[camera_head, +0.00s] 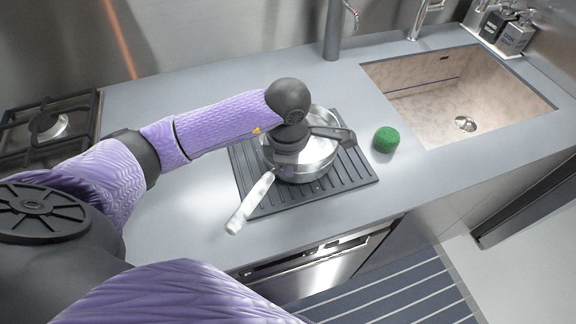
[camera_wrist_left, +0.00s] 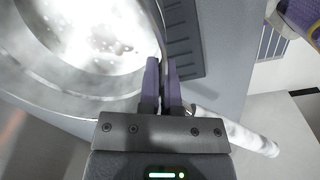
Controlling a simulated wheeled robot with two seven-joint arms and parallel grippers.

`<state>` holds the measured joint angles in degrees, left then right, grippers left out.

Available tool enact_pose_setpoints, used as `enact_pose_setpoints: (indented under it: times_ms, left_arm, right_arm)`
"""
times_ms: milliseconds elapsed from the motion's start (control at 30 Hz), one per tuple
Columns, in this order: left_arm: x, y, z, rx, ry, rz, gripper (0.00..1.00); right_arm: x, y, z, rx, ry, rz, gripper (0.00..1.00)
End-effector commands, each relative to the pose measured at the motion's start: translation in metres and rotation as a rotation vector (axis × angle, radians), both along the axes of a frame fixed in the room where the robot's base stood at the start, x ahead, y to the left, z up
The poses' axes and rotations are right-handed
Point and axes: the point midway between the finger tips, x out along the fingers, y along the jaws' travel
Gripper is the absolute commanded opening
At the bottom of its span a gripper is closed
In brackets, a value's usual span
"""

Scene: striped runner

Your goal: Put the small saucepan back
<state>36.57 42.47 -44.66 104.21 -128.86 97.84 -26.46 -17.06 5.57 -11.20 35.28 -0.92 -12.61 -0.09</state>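The small saucepan (camera_head: 312,172) is a shiny metal pan with a pale metal handle (camera_head: 250,203) pointing to the lower left in the head view. It sits upright on a dark ribbed mat (camera_head: 355,180). My left gripper (camera_head: 288,168) is over the pan, near the handle side, and its hand hides part of the pan. In the left wrist view the purple fingers (camera_wrist_left: 163,85) stand close together on either side of the pan's rim, and the bright pan (camera_wrist_left: 85,85) fills the left. The fingers look shut on the rim. My right gripper is not in view.
A green round sponge (camera_head: 386,139) lies right of the mat. Beyond it is a sink (camera_head: 430,125) with a tap (camera_head: 335,40) behind. A gas hob (camera_head: 50,130) is at the left. The grey counter (camera_head: 175,215) between hob and mat is clear.

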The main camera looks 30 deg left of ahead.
Motion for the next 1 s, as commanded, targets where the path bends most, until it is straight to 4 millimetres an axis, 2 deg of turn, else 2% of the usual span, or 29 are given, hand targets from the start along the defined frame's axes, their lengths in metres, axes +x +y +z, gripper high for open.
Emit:
enact_pose_setpoints:
  times_ms: [67,400,500,600,867,967,1000]
  left_arm:
    - [0.000,0.000,-0.014,0.000,0.001,0.000,0.00]
    - [0.001,0.000,-0.018,0.000,-0.003,0.000,0.00]
    - [0.000,0.000,-0.017,0.000,-0.001,0.000,0.23]
    - [0.000,0.000,-0.017,0.000,-0.001,0.000,0.39]
    - [0.000,0.000,-0.015,0.000,-0.001,0.000,0.39]
    - [0.000,0.000,-0.001,0.000,-0.005,0.000,0.39]
    - [0.000,0.000,0.010,0.000,-0.006,-0.001,0.39]
  right_arm:
    - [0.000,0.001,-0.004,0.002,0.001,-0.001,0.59]
    - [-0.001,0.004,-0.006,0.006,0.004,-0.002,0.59]
    - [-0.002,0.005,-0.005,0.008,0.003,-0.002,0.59]
    - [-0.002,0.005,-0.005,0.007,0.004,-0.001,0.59]
    - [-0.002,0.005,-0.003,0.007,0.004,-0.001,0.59]
    - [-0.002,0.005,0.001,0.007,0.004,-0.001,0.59]
    - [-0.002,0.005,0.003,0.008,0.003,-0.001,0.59]
